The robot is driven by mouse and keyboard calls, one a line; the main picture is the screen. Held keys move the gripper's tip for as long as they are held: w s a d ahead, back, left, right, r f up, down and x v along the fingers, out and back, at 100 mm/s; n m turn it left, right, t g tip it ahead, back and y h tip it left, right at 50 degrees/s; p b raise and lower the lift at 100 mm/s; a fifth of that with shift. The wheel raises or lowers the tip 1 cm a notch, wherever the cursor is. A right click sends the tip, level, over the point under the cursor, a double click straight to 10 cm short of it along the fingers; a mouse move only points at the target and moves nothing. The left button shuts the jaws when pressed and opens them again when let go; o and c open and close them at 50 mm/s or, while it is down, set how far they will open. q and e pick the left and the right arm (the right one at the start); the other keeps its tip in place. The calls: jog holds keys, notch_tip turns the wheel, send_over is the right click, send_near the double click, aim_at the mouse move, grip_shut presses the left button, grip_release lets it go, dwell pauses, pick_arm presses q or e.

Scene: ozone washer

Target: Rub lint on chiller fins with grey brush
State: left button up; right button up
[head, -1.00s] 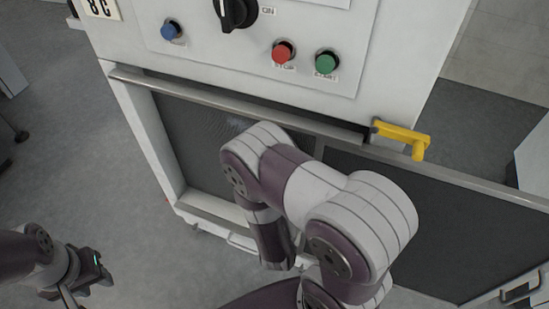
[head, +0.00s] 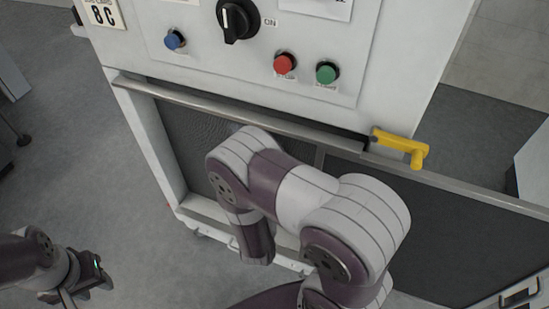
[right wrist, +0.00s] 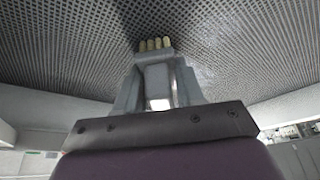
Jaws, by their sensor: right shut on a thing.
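The chiller fins (head: 196,130) are a dark, finely textured panel in the machine's open lower front. They fill the top of the right wrist view as a grey grid (right wrist: 235,45). My right gripper (right wrist: 158,88) is shut on the grey brush (right wrist: 155,57), whose pale yellow bristles point at the fins. The bristle tips are at or very close to the fins; contact is unclear. I cannot clearly make out lint; some paler specks show near the brush. In the head view my right arm hides this gripper and the brush. My left gripper (head: 82,290) hangs low at left, apart from the machine, its jaws unclear.
Above the opening is a white control panel with a black knob (head: 237,18), and blue, red (head: 284,64) and green (head: 327,73) buttons. A metal rail runs below it. A yellow handle (head: 400,147) sticks out at right, by a dark open panel (head: 440,230).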

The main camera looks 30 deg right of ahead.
jog(key=shift+w+a+b, duration=0.15)
jog(key=shift+w+a, duration=0.85)
jog(key=shift+w, duration=0.25)
jog(key=shift+w+a+b, duration=0.15)
jog(key=shift+w+a, duration=0.85)
jog(key=shift+w, duration=0.3)
jog(key=shift+w+a+b, duration=0.15)
jog(key=shift+w+a, duration=0.85)
jog(key=shift+w, duration=0.25)
jog(key=shift+w+a+b, duration=0.2)
jog(key=shift+w+a, duration=0.3)
jog(key=shift+w, duration=0.25)
jog(key=shift+w+a+b, duration=0.15)
jog(key=shift+w+a, duration=0.35)
jog(key=shift+w, duration=0.2)
jog(key=shift+s+a+p, duration=0.2)
jog(key=shift+s+a, duration=0.75)
jog(key=shift+a, duration=0.25)
jog(key=shift+s+a+p, duration=0.2)
jog(key=shift+s+a, duration=0.7)
jog(key=shift+a, duration=0.25)
jog(key=shift+s+a+p, duration=0.35)
jog(key=shift+s+a, duration=0.6)
jog(key=shift+a, duration=0.25)
